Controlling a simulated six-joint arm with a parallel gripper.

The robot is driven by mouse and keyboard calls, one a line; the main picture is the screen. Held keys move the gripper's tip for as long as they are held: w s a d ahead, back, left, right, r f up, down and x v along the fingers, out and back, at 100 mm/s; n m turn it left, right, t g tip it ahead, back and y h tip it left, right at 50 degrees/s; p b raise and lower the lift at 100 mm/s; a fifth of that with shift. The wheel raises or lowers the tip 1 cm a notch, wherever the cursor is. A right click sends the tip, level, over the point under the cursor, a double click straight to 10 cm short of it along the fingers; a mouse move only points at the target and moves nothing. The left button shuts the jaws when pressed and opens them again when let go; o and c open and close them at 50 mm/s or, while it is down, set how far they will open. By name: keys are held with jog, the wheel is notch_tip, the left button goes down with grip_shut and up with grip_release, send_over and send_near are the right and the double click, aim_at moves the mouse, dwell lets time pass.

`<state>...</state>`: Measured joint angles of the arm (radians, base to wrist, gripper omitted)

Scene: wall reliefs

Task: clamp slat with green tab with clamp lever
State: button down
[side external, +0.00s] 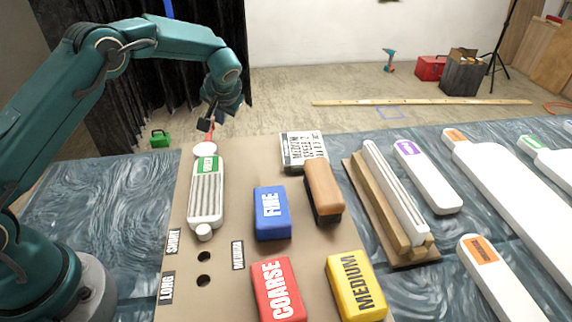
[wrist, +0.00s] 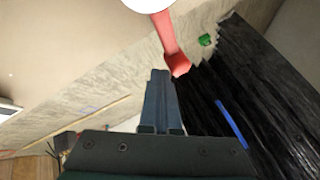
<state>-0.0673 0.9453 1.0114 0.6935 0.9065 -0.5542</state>
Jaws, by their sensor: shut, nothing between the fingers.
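The slat with the green tab (side external: 206,195) is white with grey grooves and lies lengthwise on the tan board, its green tab at the far end. A white round pad (side external: 205,149) sits at that end. The red clamp lever (side external: 211,134) rises behind the pad, partly hidden by my gripper (side external: 208,122). In the wrist view, the red lever (wrist: 168,38) runs down from the white disc (wrist: 148,3) to a blocky red end. My gripper (wrist: 160,75) is shut and empty, its tips close beside that red end; I cannot tell whether they touch.
On the board (side external: 235,160) are a blue FINE block (side external: 271,213), a red COARSE block (side external: 277,290), a yellow MEDIUM block (side external: 355,286), a wooden brush (side external: 323,190) and a labelled box (side external: 303,151). A slat in a wooden holder (side external: 385,205) and several white slats lie right.

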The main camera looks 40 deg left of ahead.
dwell(0.4)
jog(key=v, duration=0.5)
jog(key=shift+s+a, duration=0.1)
jog(key=d+r+n+g, duration=0.1)
jog(key=d+r+n, duration=0.15)
jog(key=d, duration=0.55)
jog(key=shift+m, duration=0.25)
jog(key=x, duration=0.5)
jog(key=a+x, duration=0.1)
jog(key=x, duration=0.2)
jog(key=shift+a, duration=0.15)
jog(key=shift+s+a+y, duration=0.25)
jog(key=shift+a+y, duration=0.05)
jog(key=shift+a, duration=0.6)
jog(key=shift+s+a, duration=0.2)
jog(key=shift+a, duration=0.35)
jog(key=shift+s+a, duration=0.15)
jog(key=shift+a, duration=0.4)
